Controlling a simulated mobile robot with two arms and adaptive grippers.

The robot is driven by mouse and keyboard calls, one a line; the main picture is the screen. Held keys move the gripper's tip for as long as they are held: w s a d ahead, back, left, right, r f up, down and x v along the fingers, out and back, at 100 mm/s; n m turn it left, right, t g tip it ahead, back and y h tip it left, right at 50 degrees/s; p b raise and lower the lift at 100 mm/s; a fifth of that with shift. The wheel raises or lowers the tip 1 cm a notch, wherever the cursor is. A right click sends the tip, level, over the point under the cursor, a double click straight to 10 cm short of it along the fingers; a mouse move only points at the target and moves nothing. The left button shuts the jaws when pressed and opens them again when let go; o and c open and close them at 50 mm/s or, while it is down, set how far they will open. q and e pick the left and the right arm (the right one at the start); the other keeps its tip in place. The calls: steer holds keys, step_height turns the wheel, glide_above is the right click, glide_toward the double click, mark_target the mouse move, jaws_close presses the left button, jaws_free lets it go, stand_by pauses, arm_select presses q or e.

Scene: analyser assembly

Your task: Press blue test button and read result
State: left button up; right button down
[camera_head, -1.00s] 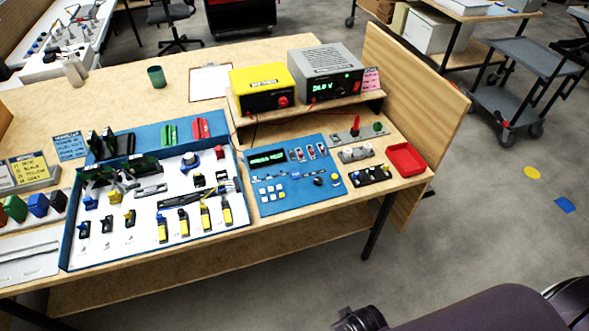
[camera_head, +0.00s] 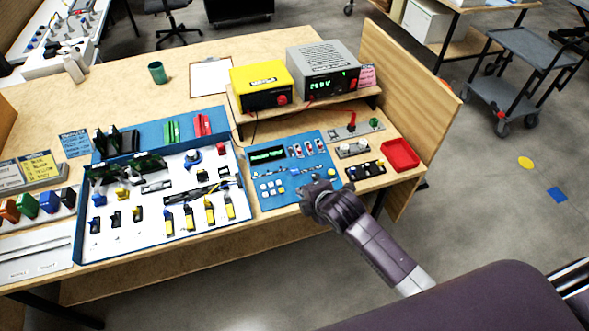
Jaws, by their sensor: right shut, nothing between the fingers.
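The blue test panel (camera_head: 258,172) lies on the bench right of the white component board. Its dark display (camera_head: 267,154) shows small green text that I cannot read. White and yellow keys sit on its lower left, small red-topped switches on its upper right. My right gripper (camera_head: 312,190) is shut and empty, at the panel's lower right, with its arm coming from the lower right. It covers that corner, where dark round controls showed earlier; the blue test button cannot be made out. Contact with the panel cannot be told. My left gripper is out of view.
The white component board (camera_head: 150,222) with many parts lies to the left. A yellow box (camera_head: 262,84) and a grey power unit (camera_head: 322,70) stand on a shelf behind. A red tray (camera_head: 400,155) and small switch blocks (camera_head: 352,148) sit to the right.

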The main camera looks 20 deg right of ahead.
mark_target(294, 171)
steer(key=w+d+r+n+t, duration=0.1)
steer(key=w+n, duration=0.3)
steer(key=w, duration=0.2)
steer(key=w+d+r+n+t, duration=0.1)
steer(key=w+r+n, duration=0.1)
steer(key=w+n, duration=0.2)
steer(key=shift+w+d+r+n+t, duration=0.25)
steer(key=shift+w+n+t, duration=0.05)
steer(key=shift+w, duration=0.55)
steer(key=f+b, duration=0.2)
steer(key=b, duration=0.1)
steer(key=w+f+b, duration=0.1)
steer(key=f+b, duration=0.1)
steer(key=f, duration=0.1)
steer(key=f+b, duration=0.3)
steer(key=shift+w+b, duration=0.3)
steer(key=shift+b, duration=0.05)
steer(key=shift+w+f, duration=0.1)
steer(key=shift+f, duration=0.25)
steer(key=shift+w+f+b, duration=0.1)
steer(key=shift+f+b, duration=0.25)
steer(key=shift+f, duration=0.05)
